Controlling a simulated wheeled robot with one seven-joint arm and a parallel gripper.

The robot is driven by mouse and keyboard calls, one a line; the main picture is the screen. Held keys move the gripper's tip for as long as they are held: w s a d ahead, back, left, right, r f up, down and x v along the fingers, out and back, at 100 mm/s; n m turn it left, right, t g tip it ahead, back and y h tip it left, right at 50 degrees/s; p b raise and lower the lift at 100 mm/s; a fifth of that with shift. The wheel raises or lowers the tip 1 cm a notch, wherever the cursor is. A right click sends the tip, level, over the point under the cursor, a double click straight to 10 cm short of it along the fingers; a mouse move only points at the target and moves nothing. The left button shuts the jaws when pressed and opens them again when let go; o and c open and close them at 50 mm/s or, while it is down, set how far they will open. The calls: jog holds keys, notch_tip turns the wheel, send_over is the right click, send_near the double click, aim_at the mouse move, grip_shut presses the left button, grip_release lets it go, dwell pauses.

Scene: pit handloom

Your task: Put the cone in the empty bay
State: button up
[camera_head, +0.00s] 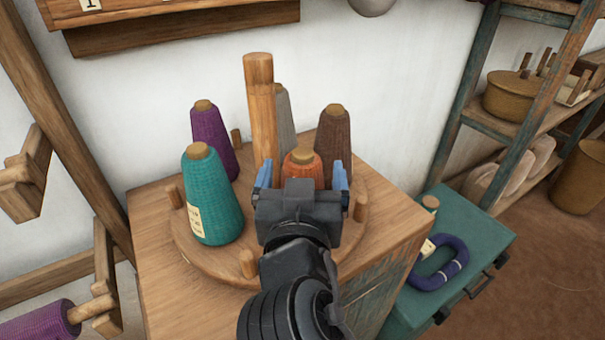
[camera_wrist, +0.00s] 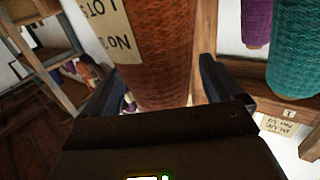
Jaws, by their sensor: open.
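The orange cone (camera_head: 303,172) with a tan tip stands in front of the wooden post, between the two fingertips of my gripper (camera_head: 302,178). In the wrist view the orange cone (camera_wrist: 160,55) fills the space between my dark fingers (camera_wrist: 160,90) and carries an upside-down paper label. The fingers are apart, and I cannot tell whether they touch it. The round wooden stand (camera_head: 205,262) has short pegs marking its bays. It bears teal (camera_head: 212,190), purple (camera_head: 212,140), grey (camera_head: 283,120) and brown (camera_head: 333,145) cones. My gripper hides the stand's front right, so the orange cone's base is hidden.
A tall wooden post (camera_head: 260,100) rises from the stand. The stand rests on a wooden cabinet (camera_head: 155,270). A green chest (camera_head: 480,240) with a purple yarn ring (camera_head: 440,265) is at the right, below shelves (camera_head: 500,125). A loom frame (camera_head: 60,110) borders the left.

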jog(key=s+b, duration=0.2)
jog(key=s, duration=1)
jog(key=shift+r+b, duration=0.3)
jog(key=shift+r, duration=0.1)
jog(key=s+d+f+n+g+y, duration=0.1)
jog(key=s+d+f+n+g, duration=0.1)
jog(key=s+d+f, duration=0.4)
jog(key=s+d+f+n+g+y, duration=0.1)
jog(key=s+d+f+n+y, duration=0.15)
jog(key=d+f, duration=0.6)
jog(key=s+d+m+h, duration=0.1)
jog(key=s+d, duration=0.3)
jog(key=s, duration=0.4)
jog(key=s+d+m+h, duration=0.2)
jog(key=s+d+m, duration=0.1)
jog(key=s, duration=0.6)
jog(key=shift+s+d+r, duration=0.2)
jog(key=shift+d+r, duration=0.25)
jog(key=shift+d, duration=0.35)
jog(key=shift+m+h, duration=0.25)
